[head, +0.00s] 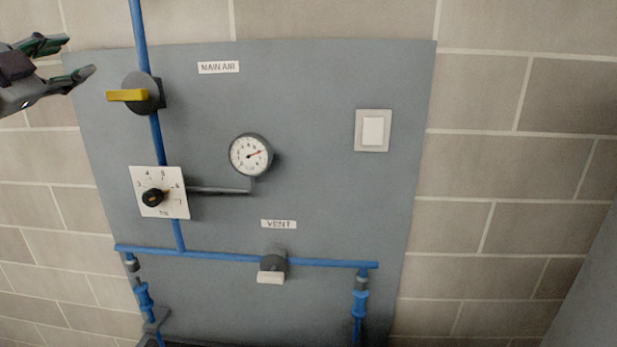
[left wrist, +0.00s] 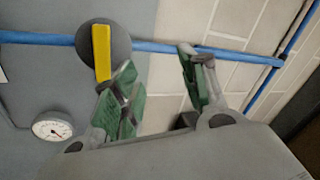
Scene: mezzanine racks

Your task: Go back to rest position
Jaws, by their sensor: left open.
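My left gripper (head: 78,58) is at the upper left of the head view, left of the yellow-handled valve (head: 128,95) and apart from it. Its fingers are spread and empty. In the left wrist view the open gripper (left wrist: 158,75) shows its two green-padded fingers, and the valve's yellow handle (left wrist: 102,52) is just beyond the nearer finger. In the head view the handle lies crosswise to the blue pipe, below and left of the MAIN AIR label (head: 218,67). My right gripper is in neither view.
A grey panel (head: 320,180) on a block wall carries a round gauge (head: 250,155), a dial with a black knob (head: 153,197), a white switch (head: 373,131) and a VENT valve with a pale handle (head: 271,277). Blue pipes (head: 215,255) stand out from the panel. A grey surface (head: 590,290) is at lower right.

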